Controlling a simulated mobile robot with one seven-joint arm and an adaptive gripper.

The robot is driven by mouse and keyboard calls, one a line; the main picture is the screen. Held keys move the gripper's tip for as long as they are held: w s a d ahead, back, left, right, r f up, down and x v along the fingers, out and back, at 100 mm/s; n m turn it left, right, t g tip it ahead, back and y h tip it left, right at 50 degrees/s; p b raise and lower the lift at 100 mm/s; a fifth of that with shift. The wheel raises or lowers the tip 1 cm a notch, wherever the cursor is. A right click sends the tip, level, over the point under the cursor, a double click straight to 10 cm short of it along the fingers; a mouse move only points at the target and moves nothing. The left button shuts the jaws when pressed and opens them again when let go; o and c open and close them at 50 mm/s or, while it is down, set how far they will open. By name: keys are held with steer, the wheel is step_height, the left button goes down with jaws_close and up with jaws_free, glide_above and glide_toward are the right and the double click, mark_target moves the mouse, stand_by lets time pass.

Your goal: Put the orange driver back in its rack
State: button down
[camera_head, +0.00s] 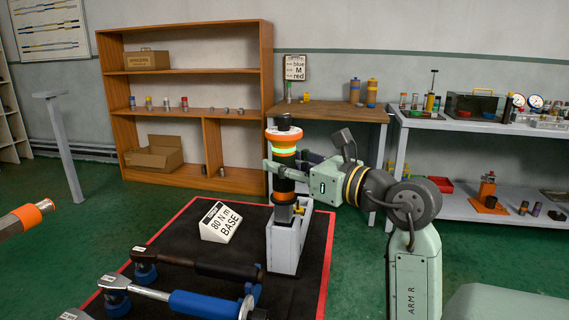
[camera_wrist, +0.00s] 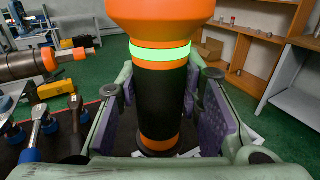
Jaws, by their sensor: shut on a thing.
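The orange driver (camera_head: 284,140) stands upright, with an orange collar, a glowing green ring and a black grip. My gripper (camera_head: 284,168) is shut around its body from the right. In the wrist view the driver (camera_wrist: 160,100) fills the middle, between the purple pads of my gripper (camera_wrist: 162,115). A pale grey block-shaped rack (camera_head: 286,250) stands on the dark mat, directly under the driver. The driver's lower end is at the rack's top; I cannot tell whether it is seated inside or just above.
Torque wrenches with black (camera_head: 215,268) and blue (camera_head: 200,305) handles lie in front on the red-edged mat (camera_head: 308,285). A wooden table (camera_head: 335,112) and shelf (camera_head: 190,80) stand behind.

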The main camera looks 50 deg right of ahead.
mark_target(292, 191)
steer(key=shift+f+b, duration=2)
steer(key=shift+f, duration=0.35)
stand_by(1.6)
steer(key=c, duration=1.4)
jaws_free()
steer(key=o, duration=0.4)
steer(key=shift+c, duration=0.2)
steer(key=shift+f, duration=0.15)
steer(key=s, duration=1.2)
